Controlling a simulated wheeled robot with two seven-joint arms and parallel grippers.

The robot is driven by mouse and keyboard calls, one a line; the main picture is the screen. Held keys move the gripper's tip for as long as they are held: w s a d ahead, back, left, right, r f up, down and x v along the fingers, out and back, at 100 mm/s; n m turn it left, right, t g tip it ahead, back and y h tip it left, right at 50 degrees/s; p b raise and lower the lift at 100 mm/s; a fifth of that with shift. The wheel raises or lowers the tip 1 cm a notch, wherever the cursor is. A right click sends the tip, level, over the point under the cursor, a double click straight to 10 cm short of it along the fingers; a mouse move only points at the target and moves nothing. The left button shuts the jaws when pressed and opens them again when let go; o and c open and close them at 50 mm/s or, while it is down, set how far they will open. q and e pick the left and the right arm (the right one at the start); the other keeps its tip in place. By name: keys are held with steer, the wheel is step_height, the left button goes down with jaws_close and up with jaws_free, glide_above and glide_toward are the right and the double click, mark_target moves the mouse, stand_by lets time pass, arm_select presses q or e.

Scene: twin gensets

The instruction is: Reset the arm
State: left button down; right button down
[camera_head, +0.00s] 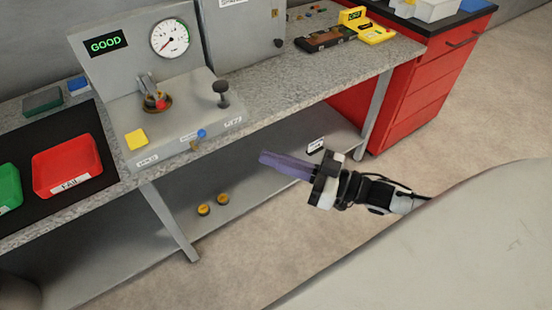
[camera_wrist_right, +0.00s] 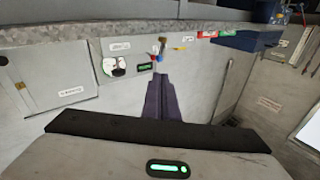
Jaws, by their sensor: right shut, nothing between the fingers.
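My right gripper (camera_head: 264,158) reaches in from the right in the head view, in front of the bench and apart from it. Its purple fingers (camera_wrist_right: 161,100) are shut with nothing between them, and they also show in the right wrist view. My left gripper is not in view. The test station (camera_head: 165,110) stands on the bench, with a round gauge (camera_head: 171,38), a lit "GOOD" display (camera_head: 106,44), a black knob lever (camera_head: 221,92) and a yellow square (camera_head: 136,139).
A red "FAIL" tray (camera_head: 94,180) and part of a green tray (camera_head: 8,188) lie on a black mat at left. Two round yellow parts (camera_head: 203,210) rest on the lower shelf. Floor is clear.

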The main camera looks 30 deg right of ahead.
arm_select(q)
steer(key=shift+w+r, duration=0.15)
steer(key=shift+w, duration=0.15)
